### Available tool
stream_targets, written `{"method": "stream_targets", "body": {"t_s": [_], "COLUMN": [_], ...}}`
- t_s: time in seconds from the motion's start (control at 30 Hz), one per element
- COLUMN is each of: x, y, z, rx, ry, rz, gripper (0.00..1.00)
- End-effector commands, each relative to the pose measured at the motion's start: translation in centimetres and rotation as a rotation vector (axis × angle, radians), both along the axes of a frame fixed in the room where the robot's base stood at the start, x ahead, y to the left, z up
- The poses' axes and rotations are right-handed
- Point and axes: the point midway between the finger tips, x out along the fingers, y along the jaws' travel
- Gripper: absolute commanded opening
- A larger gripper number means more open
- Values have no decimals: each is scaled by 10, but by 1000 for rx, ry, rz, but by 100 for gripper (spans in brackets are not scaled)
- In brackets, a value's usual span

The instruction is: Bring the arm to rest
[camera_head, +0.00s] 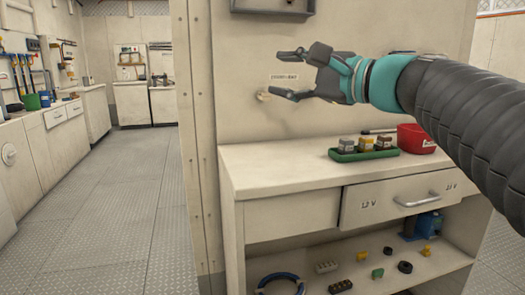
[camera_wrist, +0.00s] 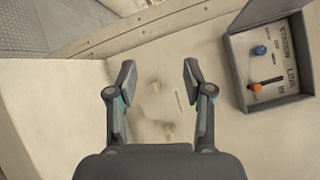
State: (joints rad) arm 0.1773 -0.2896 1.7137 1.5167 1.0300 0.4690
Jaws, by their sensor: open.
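My gripper (camera_head: 284,73) is open and empty, held in front of the pale wall panel above the workbench. The arm reaches in from the right. In the wrist view the two fingers of my gripper (camera_wrist: 159,74) stand wide apart with nothing between them.
A grey switch box (camera_wrist: 238,70) is on the panel. Below, the workbench (camera_head: 265,165) bears a green tray (camera_head: 350,156) with several small containers and a red bin (camera_head: 415,138). Small parts lie on the lower shelf. Open floor (camera_head: 110,225) lies left.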

Motion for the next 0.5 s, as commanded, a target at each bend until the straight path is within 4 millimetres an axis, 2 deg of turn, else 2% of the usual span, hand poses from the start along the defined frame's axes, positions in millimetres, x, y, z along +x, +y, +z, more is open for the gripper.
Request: {"method": "stream_targets", "body": {"t_s": [0.13,0.27,0.3,0.5], "x": [-26,-55,-65,-119], "y": [6,0,-4,-37], "z": [-80,-156,-179,-284], "rx": [-284,-568,-656,-1096], "ry": [31,49,53,52], "rz": [-12,3,15,109], "gripper": [51,51,51,51]}}
